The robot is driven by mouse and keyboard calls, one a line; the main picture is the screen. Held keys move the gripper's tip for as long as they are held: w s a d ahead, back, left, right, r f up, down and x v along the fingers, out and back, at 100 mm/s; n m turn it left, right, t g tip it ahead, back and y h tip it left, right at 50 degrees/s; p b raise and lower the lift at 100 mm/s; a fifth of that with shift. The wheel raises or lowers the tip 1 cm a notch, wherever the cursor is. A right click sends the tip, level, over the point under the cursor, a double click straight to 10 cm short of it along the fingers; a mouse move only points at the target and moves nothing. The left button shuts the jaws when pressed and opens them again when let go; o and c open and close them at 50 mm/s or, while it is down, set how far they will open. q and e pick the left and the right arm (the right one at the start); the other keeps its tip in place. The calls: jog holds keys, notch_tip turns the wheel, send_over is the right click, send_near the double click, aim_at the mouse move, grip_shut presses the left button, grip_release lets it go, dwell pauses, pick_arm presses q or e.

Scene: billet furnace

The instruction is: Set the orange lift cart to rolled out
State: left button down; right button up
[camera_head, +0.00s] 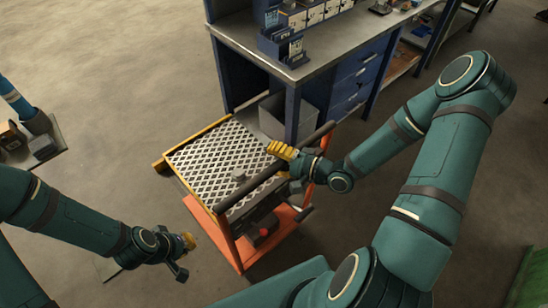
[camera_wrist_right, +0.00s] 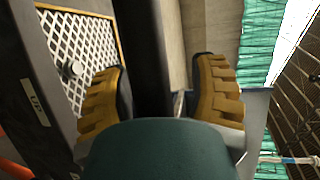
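The orange lift cart has an orange frame (camera_head: 240,242), a white diamond-patterned top with a yellow rim (camera_head: 215,165) and a dark handle bar (camera_head: 250,191) across its near side. The cart stands beside the workbench. My right gripper (camera_head: 283,152) is at the handle bar, right of its middle. In the right wrist view its yellow-padded fingers (camera_wrist_right: 162,95) are apart, with the dark bar (camera_wrist_right: 143,50) showing between them. A gap shows between the bar and the right-hand finger. My left gripper (camera_head: 186,250) is left of the cart's orange frame; its finger opening is unclear.
The blue workbench (camera_head: 300,72) with drawers stands behind the cart, with a grey bin (camera_head: 272,117) under it. A small table (camera_head: 40,150) is at the left. Open floor lies left of the cart. A green object (camera_head: 532,280) shows at the lower right.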

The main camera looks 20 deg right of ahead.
jog(key=shift+f, duration=0.15)
jog(key=v, duration=1.2)
dwell(0.4)
jog(key=x, duration=1.2)
jog(key=shift+w, duration=0.1)
